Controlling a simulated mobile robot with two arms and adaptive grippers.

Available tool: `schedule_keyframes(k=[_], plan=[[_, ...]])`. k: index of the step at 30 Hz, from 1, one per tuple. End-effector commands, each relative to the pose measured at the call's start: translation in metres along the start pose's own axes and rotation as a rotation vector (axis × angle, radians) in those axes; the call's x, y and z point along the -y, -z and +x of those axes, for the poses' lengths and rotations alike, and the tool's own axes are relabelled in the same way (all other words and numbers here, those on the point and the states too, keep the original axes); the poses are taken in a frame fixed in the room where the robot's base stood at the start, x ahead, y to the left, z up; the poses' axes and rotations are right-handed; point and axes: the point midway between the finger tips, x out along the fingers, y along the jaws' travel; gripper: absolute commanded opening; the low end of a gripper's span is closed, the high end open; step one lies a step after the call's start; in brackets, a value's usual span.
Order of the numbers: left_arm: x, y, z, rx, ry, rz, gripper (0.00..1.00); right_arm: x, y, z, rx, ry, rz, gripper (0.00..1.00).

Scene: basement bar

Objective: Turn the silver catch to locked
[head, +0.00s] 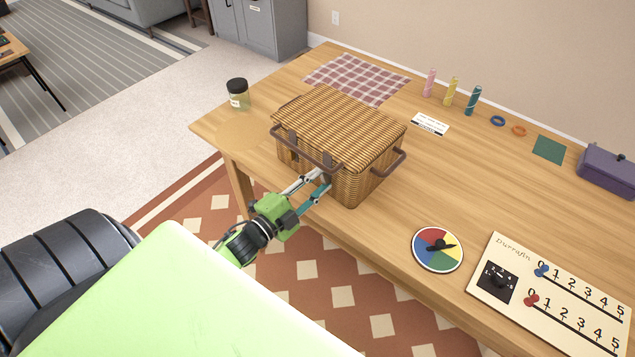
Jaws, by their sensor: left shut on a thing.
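A wicker basket (350,118) with a closed lid and brown handles stands on the wooden table (440,190). Dark straps or fittings show on its front face. My left gripper (326,180) reaches the front of the basket from the lower left, its fingers closed at a small part near the right-hand fitting. The fingers largely hide that part, so I cannot make out the silver catch or which way it is turned. My right gripper is not in view.
A jar (238,98) with a black lid stands left of the basket. A checked cloth (358,79) lies behind it. A colored spinner disc (437,249) and a numbered board (548,298) lie at the right front. A purple box (607,176) sits at the far right.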

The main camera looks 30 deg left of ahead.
Motion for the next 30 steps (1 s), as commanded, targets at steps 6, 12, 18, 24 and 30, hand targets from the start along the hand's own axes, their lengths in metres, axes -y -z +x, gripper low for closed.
schedule_keyframes(k=[6, 12, 18, 24, 30], plan=[[-0.002, 0.0, 0.0, -0.001, 0.0, 0.186, 0.06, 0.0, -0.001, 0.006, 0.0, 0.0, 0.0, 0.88], [-0.001, 0.0, 0.0, 0.0, 0.001, 0.322, 0.06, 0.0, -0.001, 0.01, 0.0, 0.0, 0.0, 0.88], [-0.001, 0.0, 0.0, -0.001, -0.001, 0.413, 0.06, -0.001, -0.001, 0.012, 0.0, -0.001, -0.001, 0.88], [-0.001, 0.0, 0.0, -0.001, -0.001, 0.455, 0.06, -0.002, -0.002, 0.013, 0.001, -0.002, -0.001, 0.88], [-0.001, 0.0, 0.0, -0.001, -0.002, 0.467, 0.06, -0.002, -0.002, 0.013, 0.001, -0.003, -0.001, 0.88]])
